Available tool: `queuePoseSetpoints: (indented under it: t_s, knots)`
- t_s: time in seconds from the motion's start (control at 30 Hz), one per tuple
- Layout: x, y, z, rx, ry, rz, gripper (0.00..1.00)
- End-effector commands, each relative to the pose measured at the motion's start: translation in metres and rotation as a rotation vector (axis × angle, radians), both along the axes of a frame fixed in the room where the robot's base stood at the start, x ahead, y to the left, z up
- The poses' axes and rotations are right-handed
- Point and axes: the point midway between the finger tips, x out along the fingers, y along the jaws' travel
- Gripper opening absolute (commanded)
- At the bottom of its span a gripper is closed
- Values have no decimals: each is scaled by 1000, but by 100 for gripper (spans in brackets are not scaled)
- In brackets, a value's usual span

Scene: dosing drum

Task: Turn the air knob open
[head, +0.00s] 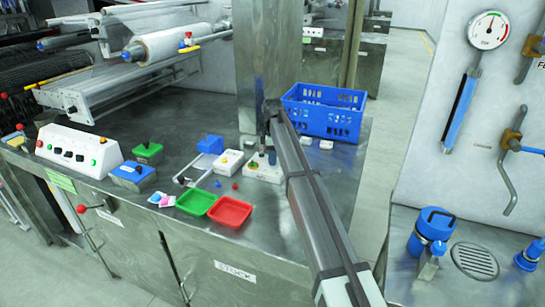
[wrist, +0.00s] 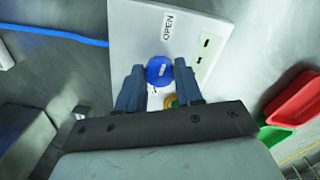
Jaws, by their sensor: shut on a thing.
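The air knob (wrist: 160,69) is a round blue knob on a white panel (wrist: 137,30) in the wrist view, with the word OPEN printed beside it. A small pale mark shows on the knob's top. My gripper (wrist: 160,83) has one finger on each side of the knob and is shut on it. A yellow-green round part (wrist: 170,101) on the panel shows between the fingers, partly hidden by my gripper. In the head view the white panel box (head: 264,172) sits on the steel bench below my gripper, and my arm covers part of it.
A green tray (head: 197,202) and a red tray (head: 231,212) lie in front of the panel. A blue crate (head: 325,112) stands behind, right of my arm. A white control box (head: 78,150) is at the left.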

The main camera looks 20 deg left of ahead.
Motion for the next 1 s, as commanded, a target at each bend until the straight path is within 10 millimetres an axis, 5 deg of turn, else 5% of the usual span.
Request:
queuePoseSetpoints:
  t_s: [0.77,0.8,1.0]
  knots:
    - [0,-1,0,-2,-1,107,5]
    - [0,-1,0,-2,-1,107,36]
    - [0,-1,0,-1,-1,106,56]
